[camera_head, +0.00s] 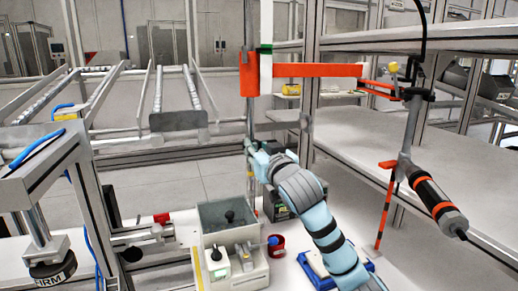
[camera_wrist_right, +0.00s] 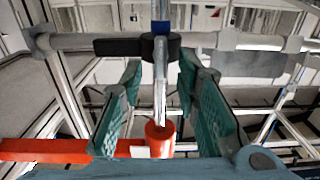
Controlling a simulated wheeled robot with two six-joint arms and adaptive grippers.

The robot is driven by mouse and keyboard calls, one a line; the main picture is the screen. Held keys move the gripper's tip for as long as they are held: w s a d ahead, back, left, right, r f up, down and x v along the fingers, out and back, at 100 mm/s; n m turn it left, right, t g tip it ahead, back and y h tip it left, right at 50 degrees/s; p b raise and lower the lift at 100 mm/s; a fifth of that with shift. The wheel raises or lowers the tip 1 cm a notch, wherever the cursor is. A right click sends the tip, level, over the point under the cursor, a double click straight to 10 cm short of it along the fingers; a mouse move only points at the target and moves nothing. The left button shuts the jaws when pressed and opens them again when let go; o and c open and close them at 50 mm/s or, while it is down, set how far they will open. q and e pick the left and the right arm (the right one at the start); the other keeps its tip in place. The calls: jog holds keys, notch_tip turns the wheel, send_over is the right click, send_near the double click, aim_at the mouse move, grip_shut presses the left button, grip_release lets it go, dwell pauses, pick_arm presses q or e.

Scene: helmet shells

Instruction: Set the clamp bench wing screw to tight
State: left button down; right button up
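My right gripper (camera_head: 257,152) reaches in from the lower right to the upright post (camera_head: 250,120) below the orange collar (camera_head: 250,75). In the right wrist view, the fingers of my right gripper (camera_wrist_right: 160,75) are spread. A slim grey upright rod (camera_wrist_right: 160,85) stands between them, with a visible gap on both sides. A dark crosspiece (camera_wrist_right: 137,47) lies across the rod beyond the fingertips. I cannot tell for certain which part is the wing screw, or whether it is tight. My left gripper is not in view.
An orange bar runs right from the collar to a hanging black-and-orange tool (camera_head: 436,200). A grey bin (camera_head: 227,212), a red cup (camera_head: 276,245) and a blue-edged tray (camera_head: 316,270) are below. A fixture (camera_head: 50,268) stands at lower left. Shelves fill the right.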

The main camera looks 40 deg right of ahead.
grip_shut()
jog(key=shift+r+n+p, duration=0.1)
jog(key=shift+n+p, duration=0.3)
jog(key=shift+p, duration=0.4)
jog(key=n+p, duration=0.1)
jog(key=p, duration=0.1)
jog(key=n+p, duration=0.1)
jog(key=p, duration=0.1)
jog(key=shift+w+a+r+n, duration=0.1)
jog(key=shift+a+r+n, duration=0.1)
jog(key=shift+n, duration=0.2)
jog(key=shift+w+a+f+n+p, duration=0.15)
jog(key=shift+f+n+p, duration=0.15)
jog(key=shift+n+p, duration=2.3)
jog(key=shift+s+a+f+n+p, duration=0.1)
jog(key=shift+f+n+p, duration=0.15)
jog(key=shift+n+p, duration=2.4)
jog(key=shift+w+a+f+n+p, duration=0.15)
jog(key=shift+f+n+p, duration=0.15)
jog(key=shift+n+p, duration=2.3)
jog(key=shift+f+m+p, duration=0.1)
jog(key=shift+m+p, duration=0.45)
jog(key=shift+p, duration=0.05)
